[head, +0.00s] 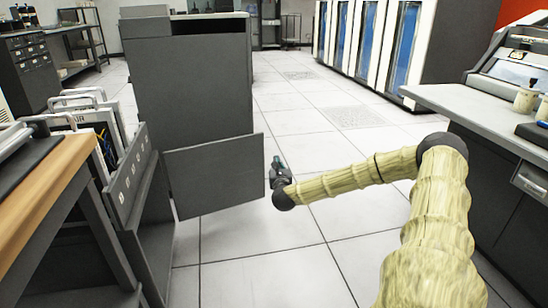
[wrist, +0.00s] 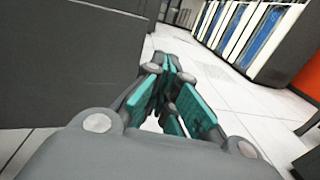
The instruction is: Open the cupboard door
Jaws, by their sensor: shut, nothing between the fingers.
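The cupboard door (head: 213,176) is a flat dark grey panel in the head view. It stands swung out from the low grey cupboard (head: 146,225) at the left, and the dark cupboard inside shows below. My gripper (head: 277,165) is at the door's free right edge, very close to it; whether they touch I cannot tell. In the wrist view a large dark panel, which looks like the door (wrist: 60,65), fills the left side. The teal-padded fingers (wrist: 168,68) are together and empty, just right of that panel.
A tall grey cabinet (head: 190,85) stands behind the door. A wooden-topped table (head: 45,185) is at the near left, beside white-framed racks (head: 100,120). A grey desk (head: 490,115) is at the right. White floor tiles (head: 320,140) lie clear between.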

